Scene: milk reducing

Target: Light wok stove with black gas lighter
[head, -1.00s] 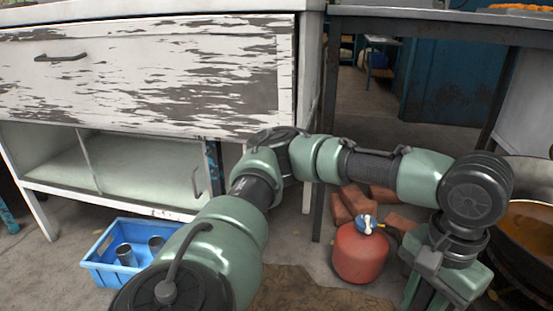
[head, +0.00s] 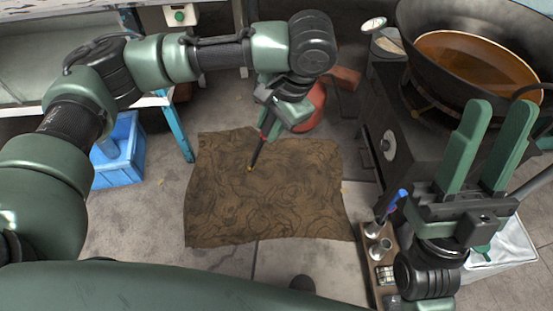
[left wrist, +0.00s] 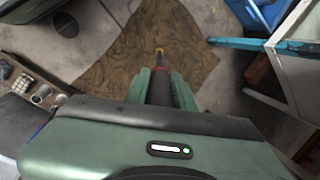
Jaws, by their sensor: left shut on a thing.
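My left gripper (head: 277,112) is shut on the black gas lighter (head: 258,150). The lighter points down and slightly left over the brown mat, with its small yellowish tip lowest. It also shows in the left wrist view (left wrist: 159,62), sticking out between the fingers (left wrist: 160,85). The wok stove (head: 400,120) is a dark block at the right, with a round knob (head: 389,146) on its front. A large wok (head: 475,55) with orange-brown liquid sits on it. The burner is mostly hidden and I see no flame. My right gripper (head: 490,140) is open and empty, in front of the stove.
A brown patterned mat (head: 265,215) lies on the floor. A red gas cylinder (head: 311,110) is partly hidden behind my left gripper. A blue crate (head: 120,160) stands at the left. A rack with metal cups (head: 378,245) and a white bin (head: 505,250) are at the lower right.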

